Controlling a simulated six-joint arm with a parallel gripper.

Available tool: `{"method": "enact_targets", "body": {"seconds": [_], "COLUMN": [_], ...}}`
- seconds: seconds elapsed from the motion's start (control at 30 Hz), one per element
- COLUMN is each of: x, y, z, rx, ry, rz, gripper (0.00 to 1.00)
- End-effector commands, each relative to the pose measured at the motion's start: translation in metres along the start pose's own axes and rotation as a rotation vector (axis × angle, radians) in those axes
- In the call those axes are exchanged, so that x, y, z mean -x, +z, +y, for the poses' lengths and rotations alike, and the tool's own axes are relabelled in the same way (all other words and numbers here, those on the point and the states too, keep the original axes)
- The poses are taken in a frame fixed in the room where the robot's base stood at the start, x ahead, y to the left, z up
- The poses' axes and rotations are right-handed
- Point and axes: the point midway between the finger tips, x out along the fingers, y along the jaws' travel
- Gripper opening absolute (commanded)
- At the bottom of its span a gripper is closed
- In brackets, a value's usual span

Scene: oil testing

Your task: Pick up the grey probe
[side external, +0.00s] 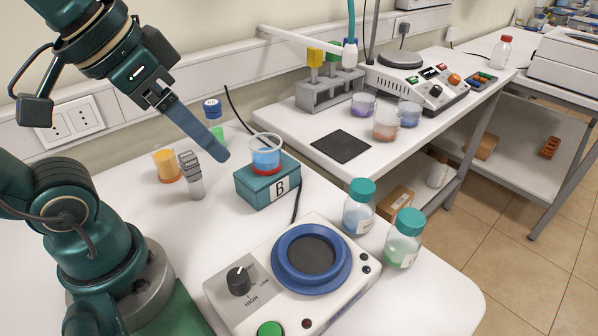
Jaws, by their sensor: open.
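The grey probe (191,176) stands upright on the white table in the side external view, with lettering on its wider top part. It is left of the teal block marked B and right of a beaker of orange liquid. My gripper (219,153) reaches down from the upper left. Its long blue-grey fingers overlap in this view and look like one. The fingertips show above and to the right of the probe, between it and the teal block. The gripper is open with nothing visible in it. The exact gap in depth to the probe is unclear.
The orange beaker (167,164) and a blue-capped bottle (212,109) stand close to the probe. A hot plate (246,313) and two teal-capped bottles (359,207) are nearer the front.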

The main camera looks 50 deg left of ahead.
Motion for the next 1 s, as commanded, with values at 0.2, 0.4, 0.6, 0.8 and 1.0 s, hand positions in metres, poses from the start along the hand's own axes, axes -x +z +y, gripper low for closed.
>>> {"method": "enact_targets", "body": {"seconds": [0.2,0.4,0.6,0.8,1.0], "x": [-0.005,-0.009,-0.012,-0.014,-0.015], "y": [-0.018,-0.029,-0.031,-0.028,-0.022], "z": [-0.035,-0.074,-0.109,-0.136,-0.162], "rx": [-0.013,-0.027,-0.033,-0.033,-0.029], "ry": [-0.069,-0.087,-0.067,-0.032,0.010], "rz": [-0.135,-0.269,-0.372,-0.441,-0.492], "gripper": [0.72,0.72,0.72,0.72,0.72]}}
